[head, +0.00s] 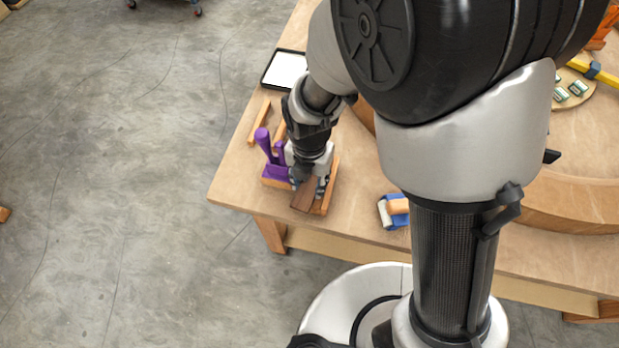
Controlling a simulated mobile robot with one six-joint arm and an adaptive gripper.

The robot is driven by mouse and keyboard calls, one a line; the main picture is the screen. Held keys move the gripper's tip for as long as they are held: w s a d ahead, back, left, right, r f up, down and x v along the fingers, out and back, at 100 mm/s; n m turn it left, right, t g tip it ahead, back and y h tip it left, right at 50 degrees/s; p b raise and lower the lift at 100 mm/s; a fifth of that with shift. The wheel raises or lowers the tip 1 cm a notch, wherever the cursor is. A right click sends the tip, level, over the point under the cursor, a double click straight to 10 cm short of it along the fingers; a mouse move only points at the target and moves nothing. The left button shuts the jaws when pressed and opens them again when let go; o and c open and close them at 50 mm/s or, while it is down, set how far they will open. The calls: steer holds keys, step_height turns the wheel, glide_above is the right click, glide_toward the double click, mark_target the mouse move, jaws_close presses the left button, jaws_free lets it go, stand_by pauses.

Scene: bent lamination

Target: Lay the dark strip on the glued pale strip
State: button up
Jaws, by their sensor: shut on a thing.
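My gripper (307,182) points down near the left front corner of the wooden table. It is shut on the dark strip (305,197), a dark brown strip whose near end shows below the fingers. The dark strip is over or in a small wooden holder (331,186) with a raised side on the right. I cannot tell whether the dark strip touches anything under it. The glued pale strip is not clearly visible; my gripper and the dark strip cover much of the holder.
A purple clamp-like part (265,146) stands just left of my gripper. Wooden pieces (259,121) lie behind it, near a white-screened tablet (285,69). A blue and white object (393,210) with a wooden top sits to the right. A large curved wooden piece (570,200) lies at far right.

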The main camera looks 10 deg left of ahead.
steer(key=o, duration=1.1)
steer(key=shift+o, duration=0.2)
steer(key=o, duration=0.4)
steer(key=shift+o, duration=0.2)
steer(key=shift+r, duration=0.1)
